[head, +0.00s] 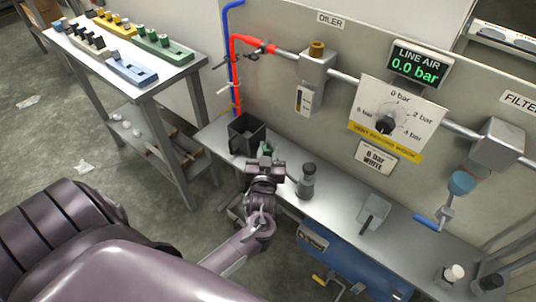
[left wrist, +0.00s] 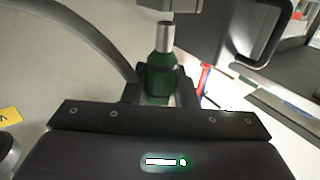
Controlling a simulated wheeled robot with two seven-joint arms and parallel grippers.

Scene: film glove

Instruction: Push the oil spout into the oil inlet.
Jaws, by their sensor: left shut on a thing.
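My left gripper (head: 265,163) is shut on a small green oil bottle (head: 267,148), just in front of the black box on the bench. In the left wrist view the green bottle (left wrist: 160,75) sits between the dark fingers, and its silver spout (left wrist: 165,38) sticks out past them. The oiler (head: 318,70) is on the wall pipe under the "OILER" sign, with a brass cap (head: 317,48) on top and a sight gauge (head: 304,99) below. The gripper is below and left of the oiler, well apart from it. No open inlet hole can be made out. My right gripper is not in view.
The black open box (head: 247,134) stands at the bench's left end. A grey block (head: 374,209) is farther right on the bench (head: 338,205). Red and blue hoses (head: 234,75) run up the wall at left.

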